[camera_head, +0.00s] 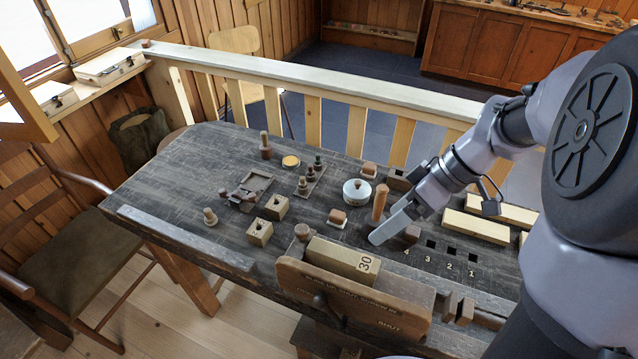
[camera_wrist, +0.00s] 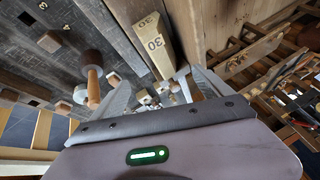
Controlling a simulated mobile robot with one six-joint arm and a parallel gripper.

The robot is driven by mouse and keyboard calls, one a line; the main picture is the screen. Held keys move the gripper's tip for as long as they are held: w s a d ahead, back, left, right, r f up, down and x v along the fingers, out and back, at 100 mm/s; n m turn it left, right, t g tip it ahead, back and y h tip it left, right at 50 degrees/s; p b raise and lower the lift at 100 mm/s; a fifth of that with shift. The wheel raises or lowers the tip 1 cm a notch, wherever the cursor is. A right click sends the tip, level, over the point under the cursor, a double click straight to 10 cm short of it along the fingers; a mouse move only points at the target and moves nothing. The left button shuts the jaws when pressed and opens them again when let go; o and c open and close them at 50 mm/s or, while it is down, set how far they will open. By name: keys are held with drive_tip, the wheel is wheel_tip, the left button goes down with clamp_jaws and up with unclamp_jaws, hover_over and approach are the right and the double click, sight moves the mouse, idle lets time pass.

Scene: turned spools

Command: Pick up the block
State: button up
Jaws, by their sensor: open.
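A pale wooden block marked 30 (camera_head: 345,258) lies between the wooden jaws of a bench vise (camera_head: 350,297) at the table's front edge. The block's lower part is hidden by the vise jaw.
Numbered square holes (camera_head: 452,252) and pale planks (camera_head: 475,227) are to the right. The table's left end is clear.

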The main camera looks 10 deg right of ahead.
sight(349, 256)
drive_tip(key=b+x, duration=0.2)
drive_tip(key=x, duration=0.4)
drive_tip(key=b+x, duration=0.3)
drive_tip(key=x, duration=0.2)
drive_tip(key=shift+s+f, duration=0.15)
drive_tip(key=shift+f, duration=0.35)
drive_tip(key=b+x, duration=0.3)
drive_tip(key=x, duration=0.2)
drive_tip(key=shift+a+f, duration=0.15)
drive_tip(key=shift+f, duration=0.15)
drive_tip(key=shift+r, duration=0.1)
drive_tip(key=c, duration=1.6)
drive_tip(key=shift+r, duration=0.15)
drive_tip(key=s+d+r+p, duration=0.1)
drive_tip(key=d+r+p, duration=0.1)
drive_tip(key=d, duration=0.2)
drive_tip(key=s+d+r+p, duration=0.1)
drive_tip(key=d+r+p, duration=0.1)
drive_tip(key=d, duration=0.3)
drive_tip(key=s+d+r+p, duration=0.1)
drive_tip(key=d+r+p, duration=0.1)
drive_tip(key=d+r, duration=0.1)
drive_tip(key=shift+s+d+r, duration=0.2)
drive_tip(key=shift+d+r, duration=0.2)
drive_tip(key=shift+d, duration=0.4)
